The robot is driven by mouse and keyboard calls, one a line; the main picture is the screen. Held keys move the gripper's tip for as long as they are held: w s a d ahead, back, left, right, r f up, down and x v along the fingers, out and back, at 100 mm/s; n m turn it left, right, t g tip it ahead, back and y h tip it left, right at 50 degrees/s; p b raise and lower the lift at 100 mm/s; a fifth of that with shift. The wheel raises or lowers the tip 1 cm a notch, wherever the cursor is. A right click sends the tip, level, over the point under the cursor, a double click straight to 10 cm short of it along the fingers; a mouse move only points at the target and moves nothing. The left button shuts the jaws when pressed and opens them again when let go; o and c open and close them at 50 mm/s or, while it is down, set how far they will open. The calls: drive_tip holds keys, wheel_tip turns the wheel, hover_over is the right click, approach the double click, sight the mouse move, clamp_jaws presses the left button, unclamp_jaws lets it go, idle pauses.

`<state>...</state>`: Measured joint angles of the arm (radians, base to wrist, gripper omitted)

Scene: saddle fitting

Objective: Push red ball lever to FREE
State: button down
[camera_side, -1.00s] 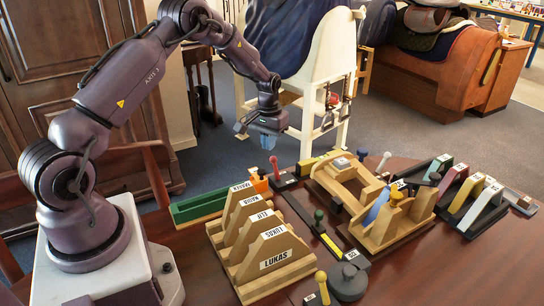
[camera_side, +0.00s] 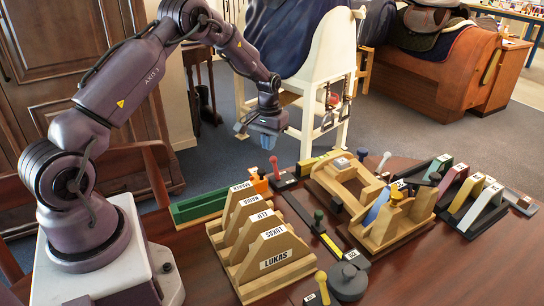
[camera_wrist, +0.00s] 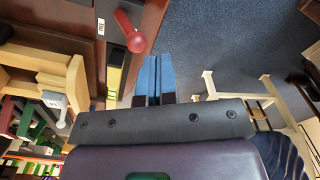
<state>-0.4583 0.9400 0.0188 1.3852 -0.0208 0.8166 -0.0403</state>
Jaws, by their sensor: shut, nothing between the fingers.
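The red ball lever (camera_side: 274,163) stands on a small dark base at the back edge of the table, left of the wooden saddle fixture. In the wrist view the red ball (camera_wrist: 136,42) sits on a red stick, above and left of the fingertips, with a white label beside its base. The label's lettering is too small to read. My gripper (camera_side: 268,138) has blue fingers and hangs above and behind the lever in the side view, apart from it. In the wrist view the blue fingers of my gripper (camera_wrist: 159,58) are together with nothing between them.
A wooden saddle fixture (camera_side: 345,173) stands right of the lever. A green tray (camera_side: 199,207) and a wooden rack with name labels (camera_side: 272,262) stand left and in front. A white wooden stand (camera_side: 297,120) is behind the table. Carpet shows beyond the table edge.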

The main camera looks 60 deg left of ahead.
sight(274, 158)
drive_tip(key=shift+f, duration=1.6)
idle(0.7)
drive_tip(key=shift+d, duration=0.1)
drive_tip(key=shift+d+f, duration=0.1)
drive_tip(key=shift+d, duration=1.6)
drive_tip(key=shift+a, duration=0.8)
drive_tip(key=shift+r, duration=3.65)
